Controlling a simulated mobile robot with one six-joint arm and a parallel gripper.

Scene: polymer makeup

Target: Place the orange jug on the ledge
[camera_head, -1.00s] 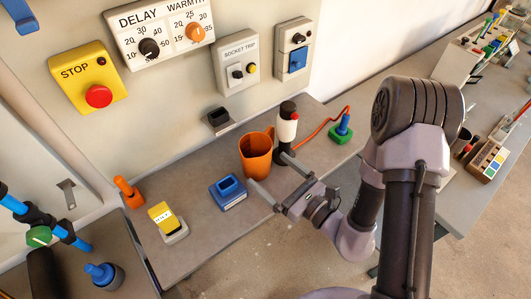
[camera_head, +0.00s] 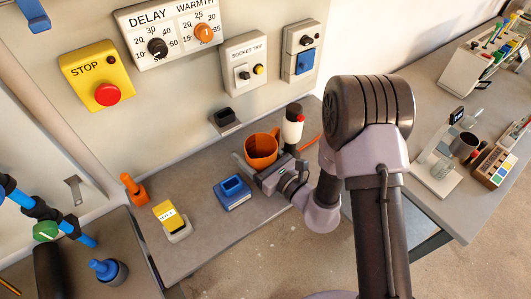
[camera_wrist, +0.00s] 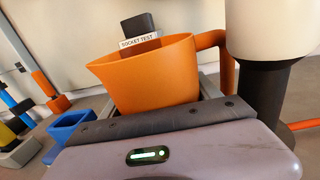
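The orange jug (camera_head: 261,150) stands upright on the grey work surface (camera_head: 200,247), near the wall panel. In the wrist view the jug (camera_wrist: 150,78) is right in front of my gripper, with its handle at the right and its lower part hidden. My gripper (camera_head: 250,160) reaches in low from the front right. One finger shows along the jug's left side; the other is mostly hidden. The fingers look spread around the jug, and no firm grip shows. I cannot tell which surface is the ledge.
A white and black bottle-like object (camera_head: 292,128) stands close at the jug's right. A blue block (camera_head: 232,194), a yellow switch (camera_head: 168,215) and an orange peg (camera_head: 133,189) sit to the left. A black socket (camera_head: 225,119) is behind. The surface front of the blue block is clear.

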